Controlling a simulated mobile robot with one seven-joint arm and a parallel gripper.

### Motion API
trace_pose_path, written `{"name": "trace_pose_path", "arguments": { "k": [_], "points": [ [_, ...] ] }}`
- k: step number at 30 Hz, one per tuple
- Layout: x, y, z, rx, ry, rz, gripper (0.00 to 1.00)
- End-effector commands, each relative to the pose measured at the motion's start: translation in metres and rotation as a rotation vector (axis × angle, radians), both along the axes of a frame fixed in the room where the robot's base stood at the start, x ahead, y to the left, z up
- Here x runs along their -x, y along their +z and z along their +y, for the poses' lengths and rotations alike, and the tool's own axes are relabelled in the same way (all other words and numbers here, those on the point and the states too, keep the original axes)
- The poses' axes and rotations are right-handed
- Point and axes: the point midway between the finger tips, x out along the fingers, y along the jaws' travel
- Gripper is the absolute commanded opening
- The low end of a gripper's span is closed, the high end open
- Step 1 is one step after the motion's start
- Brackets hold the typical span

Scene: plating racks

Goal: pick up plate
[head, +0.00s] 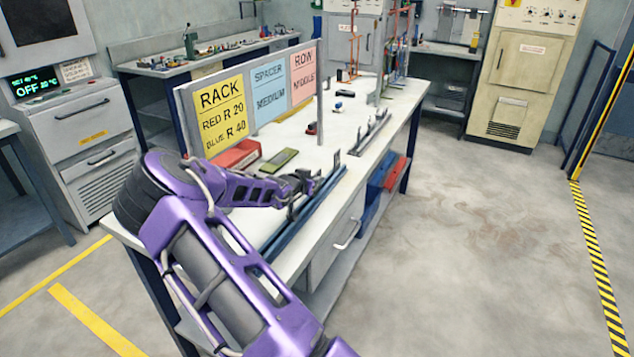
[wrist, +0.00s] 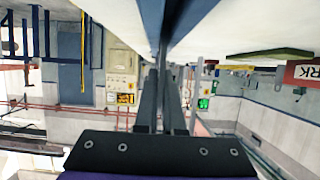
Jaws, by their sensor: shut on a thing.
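My gripper (head: 300,190) is low over the near part of the bench, beside the long blue rail (head: 318,207). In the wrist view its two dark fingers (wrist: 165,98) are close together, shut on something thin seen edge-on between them. I take this to be the plate; it is mostly hidden by the fingers, and I cannot tell whether it is clear of the rail. The blue rail (wrist: 181,14) also shows close to the fingertips at the top of the wrist view.
A green flat block (head: 280,160) and a red tray (head: 237,154) lie left of the rail. A sign board (head: 268,92) stands along the bench's back edge. A grey rail (head: 370,134) lies farther along the white bench top (head: 345,117). The floor to the right is open.

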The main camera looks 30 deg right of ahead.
Motion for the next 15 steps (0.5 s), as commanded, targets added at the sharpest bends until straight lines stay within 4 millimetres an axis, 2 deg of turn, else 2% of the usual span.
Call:
{"name": "trace_pose_path", "arguments": {
  "k": [5, 11, 15],
  "points": [
    [-0.001, 0.015, 0.0, 0.002, 0.001, -0.003, 0.0],
    [-0.001, 0.055, 0.001, 0.001, 0.003, -0.006, 0.0],
    [0.0, 0.069, 0.0, 0.001, -0.004, -0.002, 0.0]
  ]
}}
